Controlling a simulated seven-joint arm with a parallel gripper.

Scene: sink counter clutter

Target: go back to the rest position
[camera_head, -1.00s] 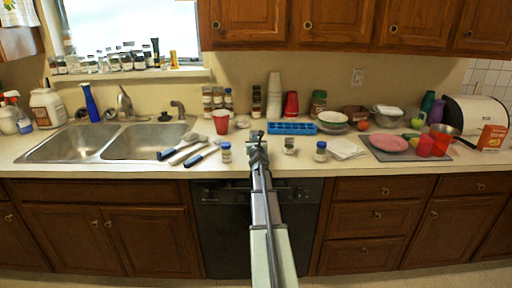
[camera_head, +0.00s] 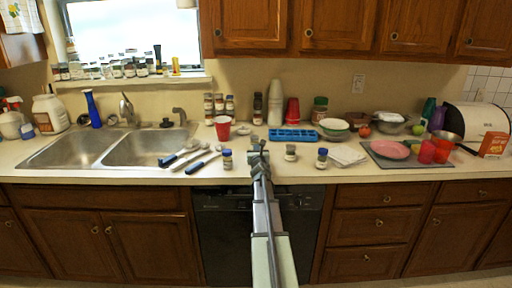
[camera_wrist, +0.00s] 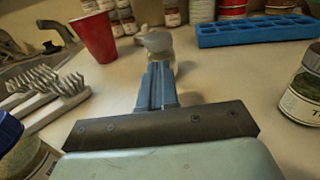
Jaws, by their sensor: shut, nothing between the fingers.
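My gripper (camera_head: 257,146) is at the end of my arm, which reaches out over the counter (camera_head: 290,172) in the middle of the head view. In the wrist view my gripper (camera_wrist: 158,70) has its fingers together, with nothing held between them. A small pale object (camera_wrist: 158,42) shows just beyond the fingertips there; whether they touch it I cannot tell. A jar with a blue lid (camera_head: 227,159) stands left of the gripper.
A blue ice tray (camera_head: 293,135) is behind to the right. A pink plate (camera_head: 390,149) and red cups (camera_head: 428,152) stand farther right. Upper cabinets (camera_head: 345,25) overhang the back.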

